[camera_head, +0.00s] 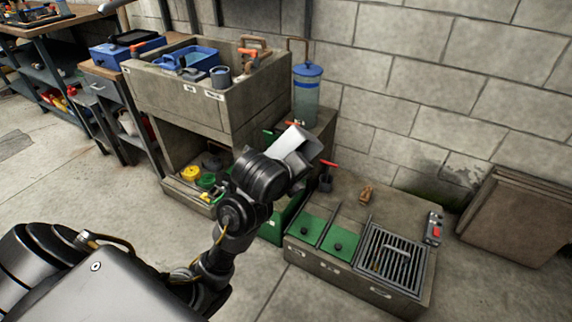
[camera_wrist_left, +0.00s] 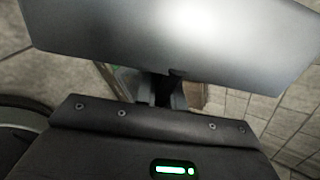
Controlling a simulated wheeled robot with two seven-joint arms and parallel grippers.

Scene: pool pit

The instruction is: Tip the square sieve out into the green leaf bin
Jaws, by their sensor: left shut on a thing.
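My left gripper (camera_head: 290,160) is held up in front of the concrete units, in the middle of the head view. It is shut on a smooth grey metal piece (camera_head: 291,139), which looks like a side of the square sieve. In the left wrist view a broad grey panel (camera_wrist_left: 175,38) of it fills the top, tilted, beyond the gripper (camera_wrist_left: 165,92). The sieve's mesh and contents are hidden. A green bin (camera_head: 291,212) stands low behind my forearm, partly covered by it; its inside cannot be seen. My right gripper is out of view.
A low concrete block right of my arm carries green lids (camera_head: 340,244), a barred grate (camera_head: 392,258), a red-handled valve (camera_head: 326,180) and a grey-and-red device (camera_head: 433,228). A concrete sink (camera_head: 180,100) and a blue-lidded canister (camera_head: 307,95) stand behind. Brown panels (camera_head: 518,215) lean on the wall.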

